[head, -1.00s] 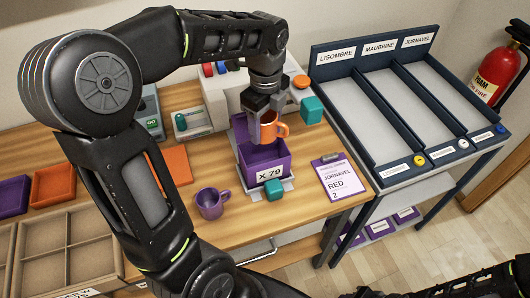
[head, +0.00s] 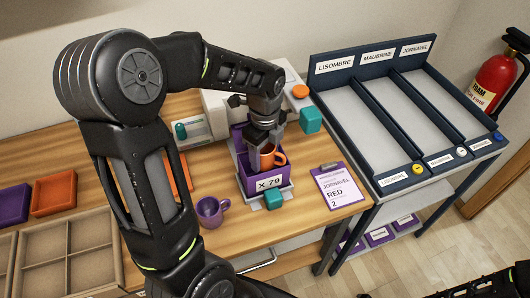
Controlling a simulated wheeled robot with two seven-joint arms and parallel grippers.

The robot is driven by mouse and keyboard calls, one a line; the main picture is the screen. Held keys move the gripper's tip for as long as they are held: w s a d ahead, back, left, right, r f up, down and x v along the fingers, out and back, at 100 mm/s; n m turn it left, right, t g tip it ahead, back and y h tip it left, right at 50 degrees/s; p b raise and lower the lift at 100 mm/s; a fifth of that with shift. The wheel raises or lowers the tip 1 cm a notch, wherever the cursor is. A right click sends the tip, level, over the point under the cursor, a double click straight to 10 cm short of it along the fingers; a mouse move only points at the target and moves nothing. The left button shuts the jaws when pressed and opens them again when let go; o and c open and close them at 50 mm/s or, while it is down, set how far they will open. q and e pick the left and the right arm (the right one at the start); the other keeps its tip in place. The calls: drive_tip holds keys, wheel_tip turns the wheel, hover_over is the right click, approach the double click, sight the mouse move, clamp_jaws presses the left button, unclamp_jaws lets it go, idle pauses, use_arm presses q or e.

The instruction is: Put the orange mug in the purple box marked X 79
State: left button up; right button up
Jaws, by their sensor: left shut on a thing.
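The orange mug (head: 269,157) is inside the opening of the purple box (head: 252,184), whose front label reads X 79. My left gripper (head: 261,146) points down over the box and is shut on the mug, with the handle to the right. The mug's lower part is hidden behind the box's front wall, so I cannot tell whether it touches the floor of the box. My right gripper is not in view; only a dark part of my arm shows at the lower right.
A purple mug (head: 211,211) stands left of the box. Teal blocks (head: 273,197) sit at its front and behind right (head: 310,119). A clipboard (head: 334,188) reading JORNAVEL, RED, 2 lies to the right. A three-lane rack (head: 400,110) stands beyond it. An empty tan divided tray (head: 60,245) is at left.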

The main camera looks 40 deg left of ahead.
use_arm(q)
drive_tip(key=shift+f, duration=0.2)
drive_tip(key=o, duration=1.3)
drive_tip(key=shift+r, duration=0.1)
drive_tip(key=shift+r, duration=0.45)
wheel_tip(320, 180, up, 11)
drive_tip(key=b, duration=0.1)
drive_tip(key=shift+r, duration=0.2)
